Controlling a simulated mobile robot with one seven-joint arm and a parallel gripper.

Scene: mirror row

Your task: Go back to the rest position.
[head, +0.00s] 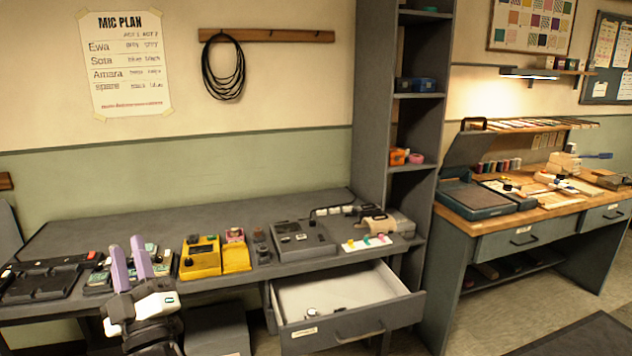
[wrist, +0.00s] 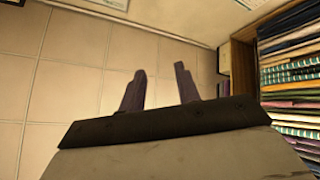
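My gripper (head: 130,264) shows in the head view at the lower left, in front of the grey desk, with its two purple fingers pointing up. The fingers stand apart with nothing between them. In the wrist view my gripper (wrist: 160,90) is also open and empty. Behind the fingers there I see pale tiles and a shelf of coloured folders or cloths (wrist: 290,75) at the right.
The grey desk (head: 310,203) holds a black tray (head: 40,283), yellow devices (head: 201,256) and a grey device (head: 302,240). Its drawer (head: 345,295) stands open to the front with a small item inside. A tall shelf (head: 372,120) and wooden workbench (head: 540,213) stand to the right.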

